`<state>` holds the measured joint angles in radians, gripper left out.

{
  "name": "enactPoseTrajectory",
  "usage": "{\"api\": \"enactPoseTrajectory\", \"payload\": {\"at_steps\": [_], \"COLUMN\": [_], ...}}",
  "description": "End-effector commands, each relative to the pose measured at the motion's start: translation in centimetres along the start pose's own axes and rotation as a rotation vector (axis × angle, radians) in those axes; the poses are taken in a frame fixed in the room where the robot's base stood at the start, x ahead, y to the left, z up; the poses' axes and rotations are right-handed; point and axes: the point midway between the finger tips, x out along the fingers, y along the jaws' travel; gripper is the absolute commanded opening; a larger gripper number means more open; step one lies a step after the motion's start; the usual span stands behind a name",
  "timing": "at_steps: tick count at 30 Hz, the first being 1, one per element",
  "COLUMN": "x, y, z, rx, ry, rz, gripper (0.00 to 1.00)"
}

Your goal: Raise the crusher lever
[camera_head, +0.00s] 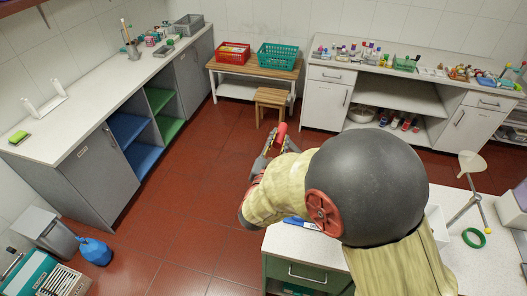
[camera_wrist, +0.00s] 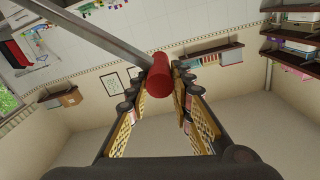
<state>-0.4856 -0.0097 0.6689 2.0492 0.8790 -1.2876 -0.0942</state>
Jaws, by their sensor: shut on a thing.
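My gripper (camera_head: 275,144) reaches out over the red floor in the head view, left of my arm. In the wrist view my gripper (camera_wrist: 160,92) has its two yellow-padded fingers on either side of a red cylindrical handle (camera_wrist: 159,76), closed on it. A grey bar (camera_wrist: 95,24) runs from the handle to the upper left and looks like the lever. In the head view the red handle (camera_head: 282,130) shows just beyond the fingertips. The crusher's body cannot be made out, and my arm covers much of the area around it.
A small wooden stool (camera_head: 272,98) and a bench with a red basket (camera_head: 233,52) and a teal basket (camera_head: 278,57) stand behind. A white-topped counter (camera_head: 90,112) runs along the left. A green-fronted cabinet (camera_head: 300,275) is below my arm. Floor between is clear.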

Motion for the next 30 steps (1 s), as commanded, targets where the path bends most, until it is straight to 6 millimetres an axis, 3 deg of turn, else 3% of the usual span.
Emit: {"api": "enactPoseTrajectory", "payload": {"at_steps": [1,15,21,30], "x": [-0.1,-0.1,-0.1,-0.1], "y": [1.4,9.9,13.0,15.6], "z": [-0.9,-8.6,-10.3,-11.6], "rx": [0.034,0.358,0.459,0.545], "ry": [-0.002,-0.003,-0.005,-0.013], "rz": [0.009,0.013,0.014,0.014], "gripper": [0.0,0.0,0.0,0.0]}}
